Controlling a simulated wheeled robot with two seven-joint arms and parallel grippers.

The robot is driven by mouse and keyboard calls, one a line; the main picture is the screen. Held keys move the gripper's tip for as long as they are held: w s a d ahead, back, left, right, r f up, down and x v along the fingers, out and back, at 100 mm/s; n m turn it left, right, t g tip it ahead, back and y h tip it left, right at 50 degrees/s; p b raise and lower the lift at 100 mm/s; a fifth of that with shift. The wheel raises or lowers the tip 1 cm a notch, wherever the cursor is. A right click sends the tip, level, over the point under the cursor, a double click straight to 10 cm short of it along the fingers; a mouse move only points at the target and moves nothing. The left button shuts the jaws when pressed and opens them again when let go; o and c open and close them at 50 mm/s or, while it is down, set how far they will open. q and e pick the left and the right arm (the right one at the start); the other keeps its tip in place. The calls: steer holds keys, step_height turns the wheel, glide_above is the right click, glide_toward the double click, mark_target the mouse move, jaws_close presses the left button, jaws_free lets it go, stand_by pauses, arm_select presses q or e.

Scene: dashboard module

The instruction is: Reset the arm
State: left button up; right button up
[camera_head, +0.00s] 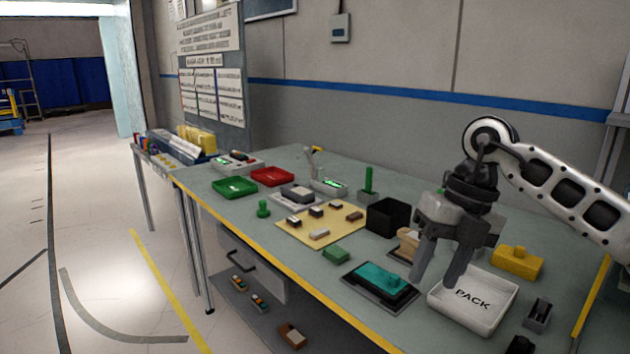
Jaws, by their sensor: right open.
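My right arm (570,190) comes in from the right side in the head view. My right gripper (436,272) hangs fingers down over the workbench (330,285). Its two fingers are apart and nothing shows between them. One fingertip is near the teal block (383,279) on its dark base, the other above the white PACK tray (490,318). I cannot tell whether either fingertip touches anything. The gripper partly hides a tan block (408,240) behind it. My left gripper is not in view.
A black open box (388,216), a yellow block (517,262), a green block (336,255) and a beige board (296,231) with small parts are around the gripper. A green tray (234,187) and a red tray (272,176) stand farther left. The wall is behind the bench.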

steer(key=s+a+f+m+t+y, duration=0.15)
steer(key=s+a+y, duration=0.25)
steer(key=a+y, duration=0.55)
steer(key=s+a+f+m+y, duration=0.1)
steer(key=s+a+m+y, duration=0.25)
steer(key=a+y, duration=0.6)
steer(key=d+f+m+t+h, duration=0.4)
steer(key=f+m+t+h, duration=0.3)
steer(key=m, duration=0.4)
steer(key=d+f+m+t+h, duration=0.55)
steer(key=m+t, duration=0.35)
steer(key=m, duration=0.2)
steer(key=s+d+f+m+g+h, duration=0.3)
steer(key=s+f, duration=0.3)
steer(key=f, duration=0.3)
steer(key=s+d+f+m+g+h, duration=0.3)
steer(key=s+f+m, duration=0.1)
steer(key=s+f, duration=0.3)
steer(key=shift+d+f, duration=0.35)
steer(key=shift+f, duration=0.5)
steer(key=shift+g+h, duration=0.25)
